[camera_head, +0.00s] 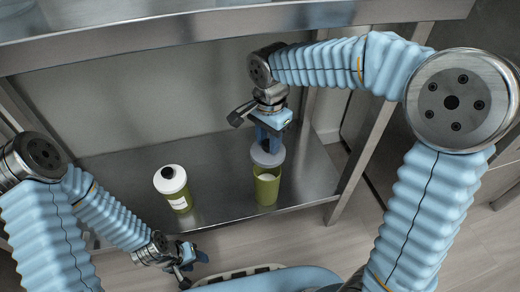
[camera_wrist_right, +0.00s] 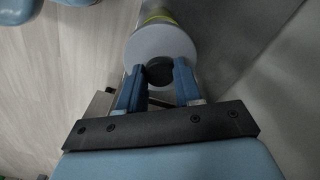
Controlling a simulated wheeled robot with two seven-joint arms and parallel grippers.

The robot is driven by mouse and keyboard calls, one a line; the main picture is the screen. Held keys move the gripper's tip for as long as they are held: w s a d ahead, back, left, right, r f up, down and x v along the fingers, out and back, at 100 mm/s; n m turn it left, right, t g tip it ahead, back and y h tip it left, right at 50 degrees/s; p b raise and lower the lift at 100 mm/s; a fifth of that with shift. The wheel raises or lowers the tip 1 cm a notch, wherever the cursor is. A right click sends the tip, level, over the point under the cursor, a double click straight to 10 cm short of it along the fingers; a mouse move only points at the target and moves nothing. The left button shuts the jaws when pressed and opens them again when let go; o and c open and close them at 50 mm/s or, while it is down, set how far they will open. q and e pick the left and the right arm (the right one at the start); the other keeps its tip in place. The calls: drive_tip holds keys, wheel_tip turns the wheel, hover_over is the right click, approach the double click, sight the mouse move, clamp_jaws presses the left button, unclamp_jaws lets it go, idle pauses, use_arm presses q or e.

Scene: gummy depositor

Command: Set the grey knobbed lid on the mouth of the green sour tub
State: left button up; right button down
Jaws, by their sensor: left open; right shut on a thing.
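The green sour tub (camera_head: 266,191) stands upright on the metal shelf in the head view, with pale contents or a pale label showing on its near side. The round grey lid (camera_head: 268,154) is over its top; I cannot tell whether it touches the rim. My right gripper (camera_head: 270,139) is shut on the lid's dark knob from above. In the right wrist view the fingers (camera_wrist_right: 158,82) pinch the black knob (camera_wrist_right: 160,71) over the grey disc (camera_wrist_right: 150,42), and a green-yellow edge shows beyond it. My left gripper (camera_head: 192,262) is open and empty, low in front of the shelf.
The lower shelf (camera_head: 120,172) is otherwise clear.

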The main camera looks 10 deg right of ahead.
sight(268, 156)
drive_tip(key=shift+r, duration=0.1)
idle(0.3)
drive_tip(key=shift+f+b, duration=1.95)
drive_tip(key=shift+f, duration=1.25)
drive_tip(key=shift+f, duration=0.15)
drive_tip(key=shift+f+b, duration=0.35)
drive_tip(key=c, duration=0.7)
unclamp_jaws()
